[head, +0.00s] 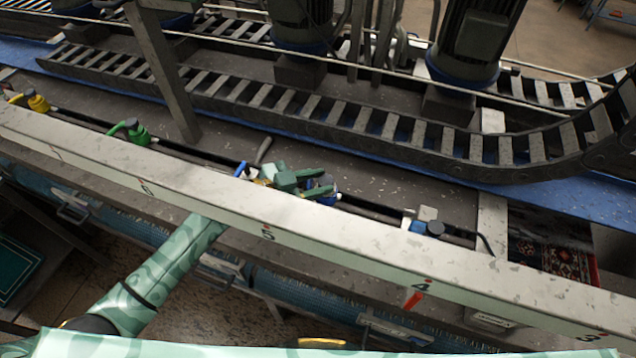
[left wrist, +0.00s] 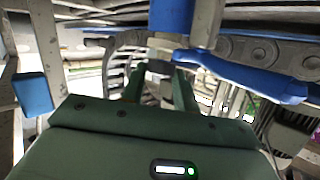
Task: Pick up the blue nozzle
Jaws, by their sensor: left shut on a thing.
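The blue nozzle (head: 329,187) sits behind the long pale beam, near the middle of the head view, with a dark round part beside its blue body. Blue parts show close above and to the right of the fingers there, but I cannot tell which belong to the nozzle. My right gripper is not in view.
The pale beam (head: 200,203) crosses in front of the nozzle. A green nozzle (head: 138,134) and a yellow nozzle (head: 38,103) stand to the left; a blue-and-black fitting (head: 434,229) stands to the right. A dark cable chain (head: 350,120) and motors lie behind.

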